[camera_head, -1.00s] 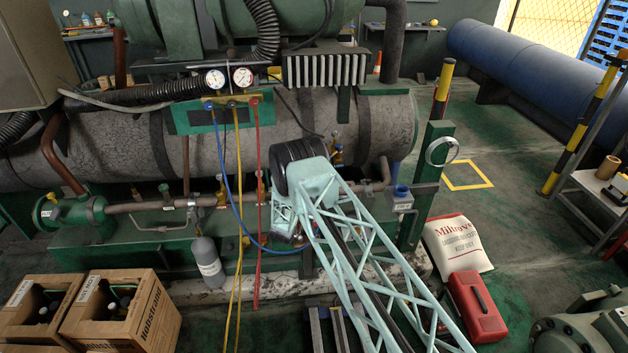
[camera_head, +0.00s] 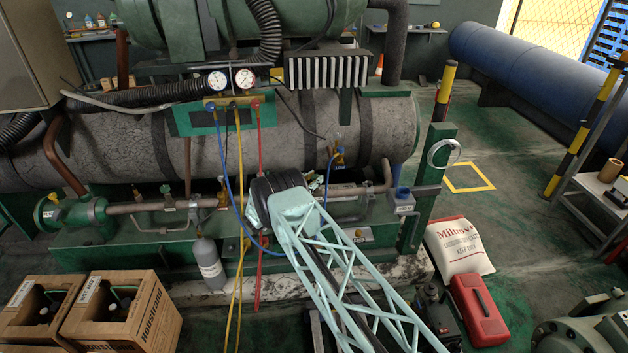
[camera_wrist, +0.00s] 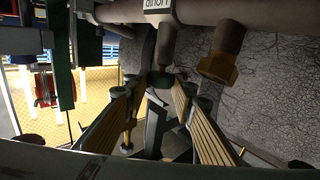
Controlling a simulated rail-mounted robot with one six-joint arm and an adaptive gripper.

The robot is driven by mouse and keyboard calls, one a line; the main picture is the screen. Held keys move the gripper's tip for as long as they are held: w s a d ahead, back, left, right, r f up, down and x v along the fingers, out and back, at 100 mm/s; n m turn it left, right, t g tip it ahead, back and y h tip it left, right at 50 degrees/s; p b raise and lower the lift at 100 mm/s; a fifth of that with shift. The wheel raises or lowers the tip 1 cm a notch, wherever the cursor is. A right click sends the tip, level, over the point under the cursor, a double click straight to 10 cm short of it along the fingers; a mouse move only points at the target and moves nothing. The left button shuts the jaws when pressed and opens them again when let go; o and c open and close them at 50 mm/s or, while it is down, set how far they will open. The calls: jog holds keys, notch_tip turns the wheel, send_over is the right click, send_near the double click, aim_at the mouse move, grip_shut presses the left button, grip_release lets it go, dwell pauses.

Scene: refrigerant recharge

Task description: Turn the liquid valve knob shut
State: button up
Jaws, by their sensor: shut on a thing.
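In the wrist view my gripper (camera_wrist: 158,84) has its two ribbed yellow-brown fingers closing toward each other on a small dark green knob (camera_wrist: 160,79). The knob sits on a short stem below a brown pipe (camera_wrist: 200,17). A white label (camera_wrist: 160,5) on the pipe above that stem shows upside down and cut off by the frame edge; its letters fit LIQUID. My fingertips are at the two sides of the knob, and contact is partly in shadow. In the head view my arm hides the gripper and the knob.
A brass hex fitting (camera_wrist: 217,68) hangs from the pipe close right of my gripper. Blue (camera_head: 228,170), yellow (camera_head: 240,180) and red (camera_head: 259,150) hoses hang from the gauge manifold (camera_head: 234,98) left of my arm. A grey cylinder (camera_head: 208,262) stands further left.

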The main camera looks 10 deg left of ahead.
jog(key=shift+w+m+g+h, duration=0.1)
jog(key=shift+m+g+h, duration=0.4)
jog(key=shift+h, duration=0.2)
jog(key=o, duration=0.9)
jog(key=shift+a, duration=0.1)
jog(key=v, duration=1.2)
dwell(0.4)
